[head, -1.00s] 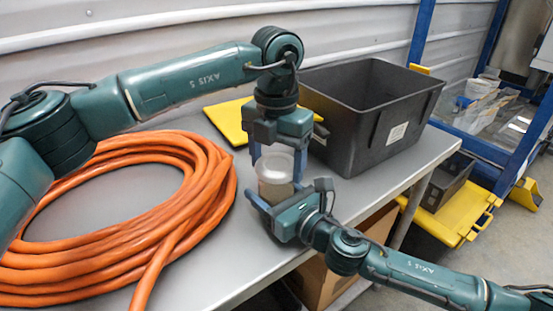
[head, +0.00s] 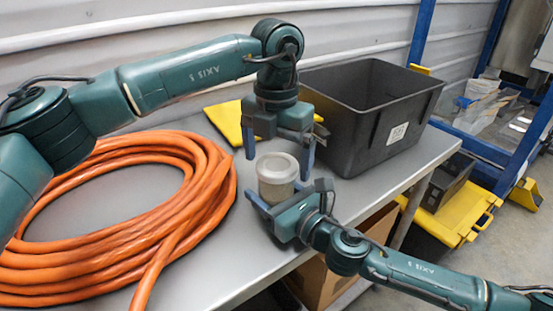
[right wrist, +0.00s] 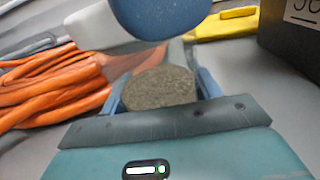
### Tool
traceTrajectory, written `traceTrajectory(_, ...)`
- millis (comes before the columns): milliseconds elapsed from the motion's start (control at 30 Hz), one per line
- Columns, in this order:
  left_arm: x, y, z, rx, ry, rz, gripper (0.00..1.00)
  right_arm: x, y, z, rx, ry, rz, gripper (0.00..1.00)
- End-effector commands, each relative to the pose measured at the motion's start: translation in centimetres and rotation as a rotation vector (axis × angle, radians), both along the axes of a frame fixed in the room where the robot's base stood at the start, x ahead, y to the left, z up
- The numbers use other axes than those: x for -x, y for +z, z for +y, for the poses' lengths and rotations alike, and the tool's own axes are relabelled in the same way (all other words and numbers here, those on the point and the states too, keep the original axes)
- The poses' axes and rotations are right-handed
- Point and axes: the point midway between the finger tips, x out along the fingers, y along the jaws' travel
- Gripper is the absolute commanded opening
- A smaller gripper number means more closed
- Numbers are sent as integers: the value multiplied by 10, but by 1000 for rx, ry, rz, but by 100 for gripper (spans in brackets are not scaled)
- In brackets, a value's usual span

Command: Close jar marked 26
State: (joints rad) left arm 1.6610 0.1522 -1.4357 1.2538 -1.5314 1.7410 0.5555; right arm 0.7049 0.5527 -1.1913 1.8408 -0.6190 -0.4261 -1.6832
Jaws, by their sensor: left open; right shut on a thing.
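The jar (head: 276,190) is a small clear cylinder standing upright near the table's front edge, with grey-brown contents. A pale round lid (head: 277,166) appears to sit on its top; whether it is fastened I cannot tell. No number on the jar is legible. My right gripper (head: 285,192) is shut around the jar from the front right. In the right wrist view the jar (right wrist: 160,88) shows as grainy brown matter between the blue fingers. My left gripper (head: 278,165) points down over the jar, its fingers open and spread to either side of the top, apart from it.
An orange hose coil (head: 110,210) covers the left of the grey table (head: 215,288). A black open bin (head: 375,125) with a white label stands behind right. A yellow flat thing (head: 226,122) lies at the back. A cardboard box (head: 330,272) is below the table.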

Motion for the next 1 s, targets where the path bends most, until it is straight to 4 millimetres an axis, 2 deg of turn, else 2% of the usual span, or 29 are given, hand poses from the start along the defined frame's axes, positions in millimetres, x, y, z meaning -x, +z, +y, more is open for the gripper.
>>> traceTrajectory(300, 0, 68, -1, 2, 1, -5, 95, 0, 0, 0, 1, 0, 1, 0)
traceTrajectory(500, 0, 98, 0, 2, 1, -3, 95, 0, 0, 0, 1, 0, 1, 0)
traceTrajectory(700, 0, 109, 0, 1, 0, 0, 95, 0, 0, 0, 1, 0, 1, 0)
traceTrajectory(933, 0, 110, 0, 1, 0, 0, 95, 0, 0, 0, 1, 0, 1, 0)
traceTrajectory(967, 0, 110, 0, 1, 0, 0, 95, 0, 0, 0, 1, 0, 1, 63)
traceTrajectory(1000, 0, 110, 0, 1, 0, 0, 95, 0, 0, 0, 1, 0, 1, 67)
